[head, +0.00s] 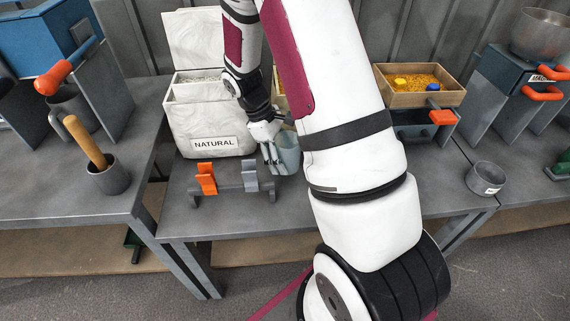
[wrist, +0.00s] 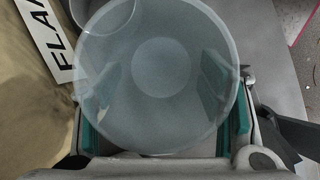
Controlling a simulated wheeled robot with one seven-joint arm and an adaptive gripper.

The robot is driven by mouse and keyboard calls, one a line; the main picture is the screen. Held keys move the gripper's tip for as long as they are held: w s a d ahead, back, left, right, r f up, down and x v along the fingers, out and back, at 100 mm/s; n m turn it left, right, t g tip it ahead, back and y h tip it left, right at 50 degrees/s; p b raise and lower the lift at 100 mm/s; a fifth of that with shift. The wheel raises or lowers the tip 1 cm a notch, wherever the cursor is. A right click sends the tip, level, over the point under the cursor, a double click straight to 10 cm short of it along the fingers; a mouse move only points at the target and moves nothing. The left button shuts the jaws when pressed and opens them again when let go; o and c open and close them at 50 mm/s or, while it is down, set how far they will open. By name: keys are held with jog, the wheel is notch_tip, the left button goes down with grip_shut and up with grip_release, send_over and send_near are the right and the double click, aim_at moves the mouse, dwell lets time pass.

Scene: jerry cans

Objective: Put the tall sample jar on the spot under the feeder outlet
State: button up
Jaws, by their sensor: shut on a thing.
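A pale, see-through jar (head: 287,152) stands at the right of the white NATURAL bin. My gripper (head: 272,150) is shut on it. In the wrist view I look down into the jar (wrist: 158,70); its wide round rim fills the middle and the green finger pads (wrist: 165,115) press on its sides. A second, smaller round edge (wrist: 103,18) overlaps its upper left; I cannot tell what it belongs to. My arm hides part of the bench behind the jar. I cannot make out the feeder outlet or the spot under it for certain.
The white NATURAL bin (head: 208,120) is left of my gripper. A low rack (head: 230,183) with orange and grey clips stands in front. A wooden tray (head: 423,97) of yellow grains and a small grey cup (head: 486,178) are at right. Bare bench (head: 440,190) lies left of the cup.

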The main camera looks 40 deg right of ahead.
jog(key=shift+f+b, duration=0.35)
jog(key=shift+f, duration=1.45)
jog(key=shift+f, duration=0.15)
jog(key=o, duration=0.9)
jog(key=shift+c, duration=0.2)
